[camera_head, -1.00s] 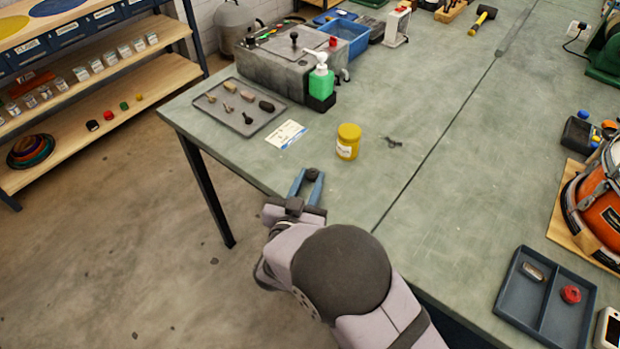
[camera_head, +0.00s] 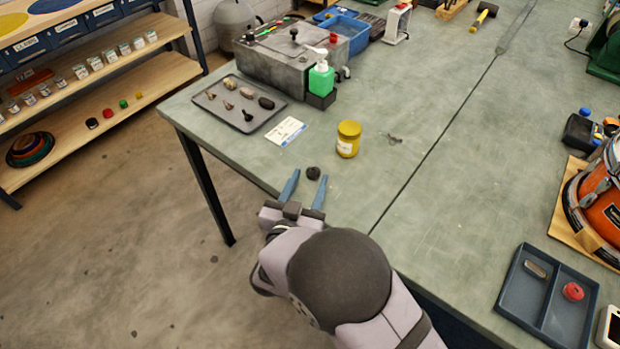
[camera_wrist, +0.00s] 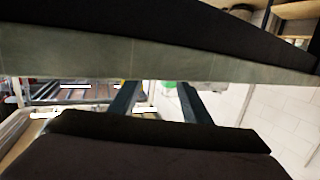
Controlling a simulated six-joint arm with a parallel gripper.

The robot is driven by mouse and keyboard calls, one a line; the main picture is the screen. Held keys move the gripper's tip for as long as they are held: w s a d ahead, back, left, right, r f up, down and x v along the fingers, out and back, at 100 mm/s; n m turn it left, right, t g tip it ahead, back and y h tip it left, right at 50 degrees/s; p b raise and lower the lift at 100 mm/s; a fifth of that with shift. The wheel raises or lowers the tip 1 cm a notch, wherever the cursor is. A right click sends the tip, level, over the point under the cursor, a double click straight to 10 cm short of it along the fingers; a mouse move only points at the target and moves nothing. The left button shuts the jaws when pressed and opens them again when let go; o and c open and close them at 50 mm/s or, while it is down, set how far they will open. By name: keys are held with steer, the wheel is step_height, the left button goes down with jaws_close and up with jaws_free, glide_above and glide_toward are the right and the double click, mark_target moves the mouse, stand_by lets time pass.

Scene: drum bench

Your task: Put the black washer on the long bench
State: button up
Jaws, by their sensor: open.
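The black washer (camera_head: 313,173) is a small dark round piece on the near left edge area of the long green-grey bench (camera_head: 405,205). My gripper (camera_head: 307,179) is open, its two blue fingers spread with the washer between or just beyond their tips. No finger visibly grips it. In the wrist view the fingers (camera_wrist: 156,90) also stand apart, and I cannot make out the washer there.
A yellow jar (camera_head: 348,140) stands just beyond the washer. A grey tray of small parts (camera_head: 208,93), a card (camera_head: 286,131) and a green pump bottle (camera_head: 321,78) lie farther left. A blue divided tray (camera_head: 518,293) is at the right.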

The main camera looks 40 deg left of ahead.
mark_target(302, 200)
steer(key=b+v, duration=0.1)
steer(key=v, duration=0.4)
steer(key=shift+s+d, duration=0.25)
steer(key=shift+s, duration=0.05)
steer(key=shift+o, duration=0.8)
steer(key=shift+r, duration=0.1)
steer(key=shift+r, duration=0.1)
step_height(302, 200, up, 5)
steer(key=shift+f, duration=2.85)
steer(key=shift+r+p+x, duration=0.2)
steer(key=shift+p+x, duration=0.3)
steer(key=shift+x, duration=3.1)
